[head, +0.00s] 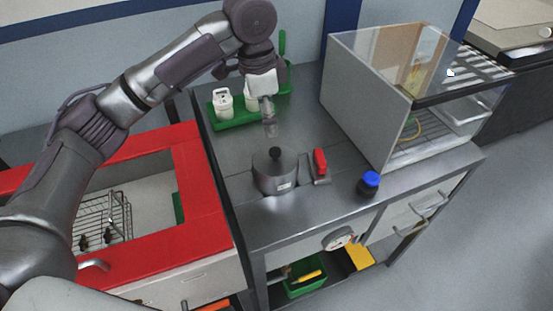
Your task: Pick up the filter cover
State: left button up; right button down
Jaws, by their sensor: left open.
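A round metal housing (276,180) stands on the steel bench, near its front edge. On its top is a cover with a black knob (275,153), which looks like the filter cover. The seam between cover and housing is too small to make out. My left gripper (269,130) points down above the bench, behind the knob in the picture and apart from it. It is open, and I see nothing between its fingers. My right gripper is not in view.
A red-handled part (320,164) stands close right of the housing, and a blue-capped jar (369,183) near the bench's front edge. A green tray (235,121) with white containers lies behind. A glass-sided cabinet (365,105) blocks the right side. A red-framed sink (205,210) is at left.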

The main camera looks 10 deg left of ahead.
aim_at(275, 150)
pick_arm(q)
jog(key=f, duration=0.5)
jog(key=shift+w+d, duration=0.15)
jog(key=shift+d, duration=0.15)
jog(key=shift+w+d+f+p, duration=0.15)
jog(key=shift+f+p, duration=0.3)
jog(key=shift+f, duration=0.5)
notch_tip(275, 150, down, 4)
jog(key=shift+w+d+r+p, duration=0.1)
jog(key=shift+r+p, duration=0.1)
jog(key=shift+p, duration=0.3)
jog(key=shift+w+f, duration=0.1)
jog(key=shift+f, duration=0.2)
jog(key=shift+d+f, duration=0.1)
jog(key=c, duration=0.6)
grip_shut()
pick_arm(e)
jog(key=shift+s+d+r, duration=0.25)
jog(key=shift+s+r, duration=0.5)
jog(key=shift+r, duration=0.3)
